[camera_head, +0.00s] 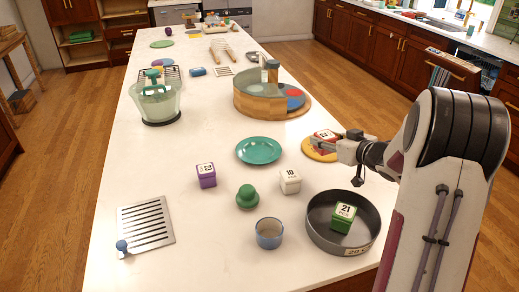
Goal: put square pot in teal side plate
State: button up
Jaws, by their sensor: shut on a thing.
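The teal side plate (259,150) lies flat and empty on the white counter, left of my gripper. My gripper (340,144) reaches in from the right and is shut on a red square pot (325,134) with a white numbered label. The red pot appears over or on a yellow round plate (314,150); I cannot tell whether it touches it. My fingers hide part of the pot. Other square pots stand nearby: a purple one (206,176), a white one (290,181), and a green one (342,218) inside a dark round pan.
The dark pan (320,238) stands at front right. A green knobbed object (247,197) and blue cup (269,233) stand in front of the plate. A wooden round container (250,103) stands behind. A slotted metal panel (145,225) lies front left. Counter left of the teal plate is clear.

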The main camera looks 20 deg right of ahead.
jog(key=w+a+r+m+h, duration=0.1)
jog(key=w+a+h, duration=0.1)
jog(key=w+a, duration=1.4)
jog(key=shift+a+r+m, duration=0.15)
jog(key=shift+r+m, duration=0.1)
jog(key=shift+m, duration=0.05)
send_over(259, 153)
jog(key=shift+w+f, duration=0.1)
jog(key=shift+f, duration=3.05)
jog(key=shift+f, duration=1.85)
jog(key=shift+f, duration=0.15)
